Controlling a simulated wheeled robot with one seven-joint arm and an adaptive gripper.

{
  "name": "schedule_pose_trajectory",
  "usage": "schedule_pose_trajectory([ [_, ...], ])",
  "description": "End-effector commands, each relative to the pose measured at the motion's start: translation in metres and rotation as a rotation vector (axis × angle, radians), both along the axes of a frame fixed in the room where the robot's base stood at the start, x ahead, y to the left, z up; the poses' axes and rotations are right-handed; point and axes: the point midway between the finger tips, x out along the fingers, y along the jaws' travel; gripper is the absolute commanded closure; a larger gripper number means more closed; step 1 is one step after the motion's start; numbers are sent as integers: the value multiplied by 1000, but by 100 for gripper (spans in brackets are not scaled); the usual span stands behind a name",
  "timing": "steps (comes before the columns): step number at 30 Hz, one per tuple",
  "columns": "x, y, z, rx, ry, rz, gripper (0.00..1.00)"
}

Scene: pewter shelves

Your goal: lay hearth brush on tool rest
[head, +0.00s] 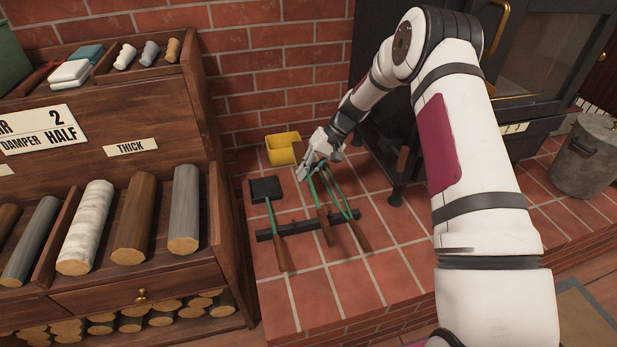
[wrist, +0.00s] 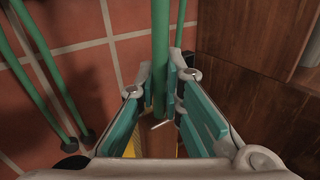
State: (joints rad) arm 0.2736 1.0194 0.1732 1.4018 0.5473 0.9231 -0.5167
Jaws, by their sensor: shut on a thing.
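The hearth brush (head: 325,226), with a brown handle and green shaft, is in my gripper (head: 306,168). The wrist view shows the green shaft (wrist: 160,40) between the two fingers of my gripper (wrist: 162,88), with a brown block below. My gripper hides the brush's far end in the head view. The tool rest (head: 265,235) is a low dark bar on the tiled hearth. The brush handle lies across the bar's line in the head view; I cannot tell whether it touches the bar.
A black-panned shovel (head: 265,189) lies across the rest's left part, and green tongs (head: 345,208) lie right of the brush. A yellow bin (head: 283,148) stands behind. Wooden shelves (head: 190,250) bound the left, a dark stove (head: 545,60) the right. Front tiles are clear.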

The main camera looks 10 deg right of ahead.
Motion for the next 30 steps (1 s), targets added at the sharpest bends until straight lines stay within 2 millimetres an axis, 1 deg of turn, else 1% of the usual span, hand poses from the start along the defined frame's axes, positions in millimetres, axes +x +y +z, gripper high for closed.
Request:
schedule_pose_trajectory([
  [1,5,0,-3,0,-3,1,100],
  [9,27,0,-12,0,-1,-1,100],
  [30,25,1,-77,0,0,0,100],
])
